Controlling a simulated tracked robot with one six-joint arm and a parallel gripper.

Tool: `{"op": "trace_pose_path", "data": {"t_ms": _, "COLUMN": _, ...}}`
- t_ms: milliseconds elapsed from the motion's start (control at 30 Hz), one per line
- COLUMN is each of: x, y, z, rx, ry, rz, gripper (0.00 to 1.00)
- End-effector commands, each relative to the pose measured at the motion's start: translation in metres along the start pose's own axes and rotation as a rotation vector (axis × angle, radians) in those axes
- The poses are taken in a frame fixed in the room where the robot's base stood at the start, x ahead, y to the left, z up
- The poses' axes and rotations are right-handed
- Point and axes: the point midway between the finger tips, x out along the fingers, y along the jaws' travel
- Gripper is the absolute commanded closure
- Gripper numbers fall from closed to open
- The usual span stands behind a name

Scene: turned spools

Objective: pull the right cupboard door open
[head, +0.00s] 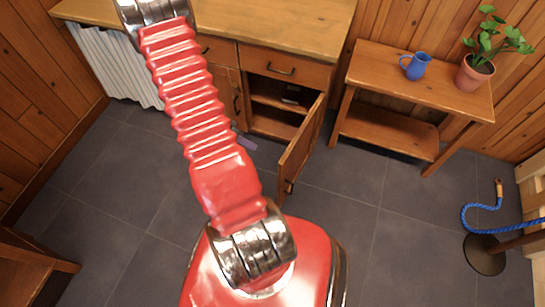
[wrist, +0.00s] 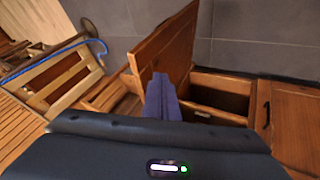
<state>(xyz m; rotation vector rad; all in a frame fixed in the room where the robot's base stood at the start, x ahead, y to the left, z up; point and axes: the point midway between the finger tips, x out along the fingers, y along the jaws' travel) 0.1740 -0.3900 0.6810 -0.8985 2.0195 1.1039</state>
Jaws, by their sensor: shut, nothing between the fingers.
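The right cupboard door (head: 302,150) stands wide open, swung out from the wooden cabinet (head: 262,122) into the room. Its dark handle (head: 290,187) shows near the free edge. Shelves show inside the open compartment. The left door (head: 236,95) is closed. My gripper's purple fingers (head: 246,143) show partly from behind my red arm, left of the open door. In the wrist view the fingers (wrist: 161,98) are together and empty, overlapping the lower part of the open door (wrist: 170,48). I cannot tell whether they touch it.
A side table (head: 415,82) with a blue mug (head: 415,66) and a potted plant (head: 475,72) stands right of the cabinet. A stand with a blue rope (head: 468,218) is at far right. Grey floor is clear between the door and the stand.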

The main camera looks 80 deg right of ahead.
Motion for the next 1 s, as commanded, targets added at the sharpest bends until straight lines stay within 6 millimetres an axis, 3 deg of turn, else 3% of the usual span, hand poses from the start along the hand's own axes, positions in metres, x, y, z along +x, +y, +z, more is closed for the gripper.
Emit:
{"op": "trace_pose_path", "data": {"t_ms": 633, "x": 0.089, "y": 0.001, "z": 0.001, "rx": -0.002, "ry": -0.003, "rz": 0.002, "gripper": 1.00}}
{"op": "trace_pose_path", "data": {"t_ms": 1000, "x": 0.106, "y": 0.033, "z": 0.001, "rx": -0.001, "ry": -0.002, "rz": -0.001, "gripper": 1.00}}
